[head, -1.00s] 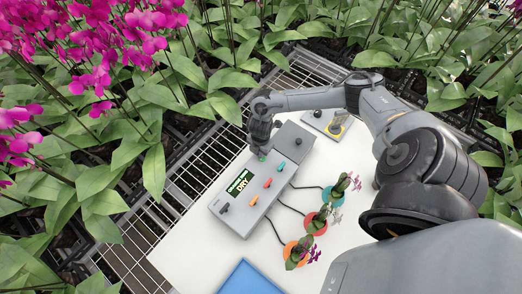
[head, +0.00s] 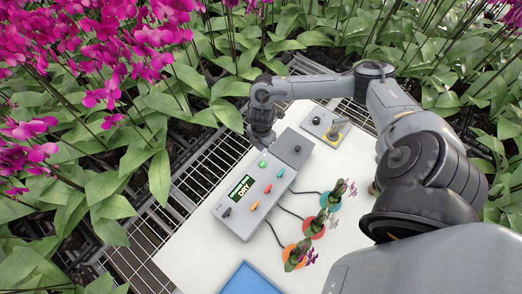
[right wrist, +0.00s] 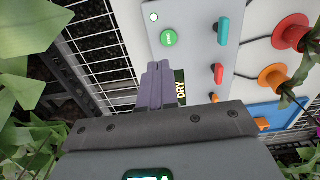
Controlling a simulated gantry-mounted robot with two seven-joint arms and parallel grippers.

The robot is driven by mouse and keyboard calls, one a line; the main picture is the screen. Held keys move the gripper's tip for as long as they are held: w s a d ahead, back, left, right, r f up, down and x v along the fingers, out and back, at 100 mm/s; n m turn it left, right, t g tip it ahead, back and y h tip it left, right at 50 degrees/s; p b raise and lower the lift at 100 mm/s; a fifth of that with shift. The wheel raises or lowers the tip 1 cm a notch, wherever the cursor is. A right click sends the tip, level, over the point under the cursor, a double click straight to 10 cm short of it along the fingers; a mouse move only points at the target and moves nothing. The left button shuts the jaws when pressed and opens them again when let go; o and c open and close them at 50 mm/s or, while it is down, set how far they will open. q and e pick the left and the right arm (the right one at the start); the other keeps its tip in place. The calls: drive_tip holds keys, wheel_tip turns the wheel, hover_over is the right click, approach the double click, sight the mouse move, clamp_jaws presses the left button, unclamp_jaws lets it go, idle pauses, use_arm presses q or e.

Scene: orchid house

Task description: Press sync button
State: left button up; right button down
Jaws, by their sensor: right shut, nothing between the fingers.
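The grey control box (head: 238,215) lies on the white table with a round green button (head: 262,163) near its far end. The button also shows in the right wrist view (right wrist: 168,38), with small lettering too blurred to read surely. My right gripper (head: 262,142) is shut and empty, beyond the far left end of the box and apart from the button. Its closed fingers also show in the right wrist view (right wrist: 160,86), in front of part of the display. The dark display (head: 240,187) reads DRY in its lower line. My left gripper is not in view.
The box carries a teal switch (head: 281,172), a red one (head: 268,187) and an orange one (head: 255,205). Cables run to three small potted orchids, one in an orange pot (head: 296,256). A grey device (head: 326,124) and a blue tray (head: 250,278) are nearby.

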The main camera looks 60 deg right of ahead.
wheel_tip(320, 180, up, 2)
drive_tip(key=shift+r, duration=0.25)
idle(0.7)
